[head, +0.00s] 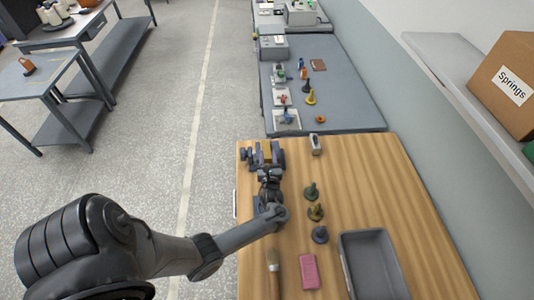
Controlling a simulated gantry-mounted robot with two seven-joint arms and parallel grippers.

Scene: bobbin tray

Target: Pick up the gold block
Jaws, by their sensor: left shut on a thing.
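The gold block (267,149) is at the far left end of the wooden table, small and partly hidden by my gripper. My left gripper (268,165) reaches in from the left and is shut on it. A dark, purplish item is right beside the block, and I cannot tell whether the block touches it or the table. My right gripper is not in view.
The wooden table (380,190) also holds green, yellow and blue-grey cone-like pieces in a row, a pink block (308,272), a brush (273,262) and a grey tray (349,270). A small grey item (315,144) stands near the far edge. The table's right side is clear.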

